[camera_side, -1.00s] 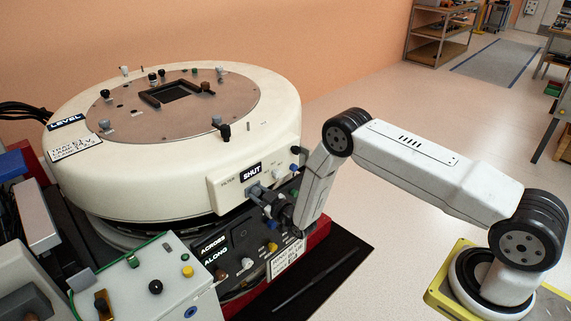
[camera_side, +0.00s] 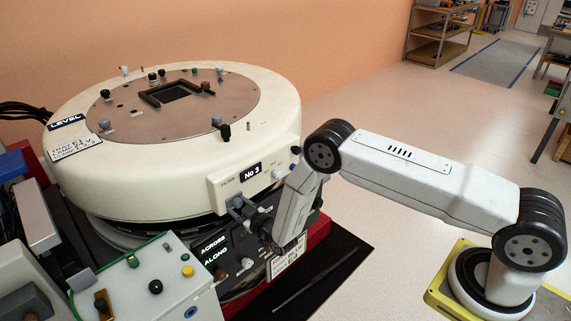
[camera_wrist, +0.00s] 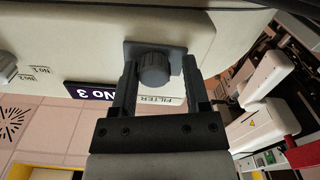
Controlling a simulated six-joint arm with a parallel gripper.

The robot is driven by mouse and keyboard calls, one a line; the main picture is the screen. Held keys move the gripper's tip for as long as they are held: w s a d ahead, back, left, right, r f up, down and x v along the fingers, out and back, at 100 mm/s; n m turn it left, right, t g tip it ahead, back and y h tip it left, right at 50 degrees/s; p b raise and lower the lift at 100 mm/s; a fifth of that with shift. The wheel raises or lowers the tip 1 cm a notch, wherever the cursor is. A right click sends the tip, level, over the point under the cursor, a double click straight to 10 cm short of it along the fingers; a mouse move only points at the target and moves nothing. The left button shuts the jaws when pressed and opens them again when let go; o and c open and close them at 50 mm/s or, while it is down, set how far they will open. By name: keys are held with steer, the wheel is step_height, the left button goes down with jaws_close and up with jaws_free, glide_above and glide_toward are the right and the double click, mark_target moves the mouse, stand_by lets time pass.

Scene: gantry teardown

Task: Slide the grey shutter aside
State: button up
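The grey shutter (camera_wrist: 176,56) is a small flat plate with a round ridged knob (camera_wrist: 153,71), on the cream housing in the wrist view. My gripper (camera_wrist: 158,72) has its two dark fingers on either side of the knob. The knob is close to the left finger, and a gap shows between it and the right finger, so the gripper looks open around it. In the side view my gripper (camera_side: 242,207) is at the front of the filter box (camera_side: 224,192), below a window reading "No 3" (camera_side: 251,170). The shutter is hard to make out there.
The round cream drum (camera_side: 130,185) fills the left. Below the gripper is a black panel marked "ACROSS" and "ALONG" (camera_side: 215,248). A grey control box with knobs (camera_side: 170,290) stands at front left. Open floor (camera_side: 400,265) lies to the right.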

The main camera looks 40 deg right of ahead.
steer(key=shift+o, duration=0.9)
steer(key=shift+s, duration=0.1)
steer(key=s, duration=0.7)
steer(key=shift+s, duration=0.3)
steer(key=shift+w+r, duration=0.1)
